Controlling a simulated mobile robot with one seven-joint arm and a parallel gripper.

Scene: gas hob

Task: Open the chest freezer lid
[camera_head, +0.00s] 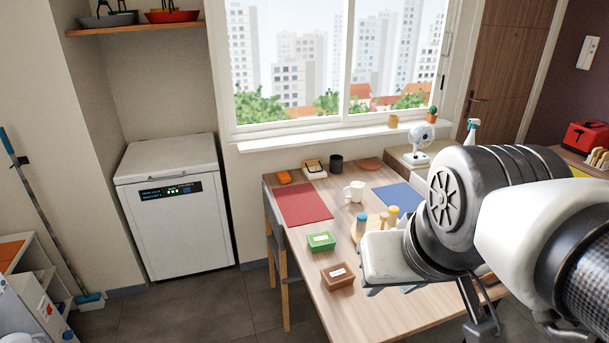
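The white chest freezer (183,231) stands against the back wall at the left. Its lid (167,157) is shut flat on the body. A handle (166,176) runs along the lid's front edge, above a dark control panel with small lit indicators. My arm reaches in from the right, over the table and well apart from the freezer. Dark parts of what looks like my gripper (482,316) show low at the right, partly hidden by the arm. I cannot make out whether its fingers are open or shut.
A wooden table (345,300) with a red mat, mugs, small boxes and bottles fills the middle. A grey chair (278,240) stands between table and freezer. A shelf (135,28) with pans hangs above the freezer. Floor (190,305) in front of the freezer is clear.

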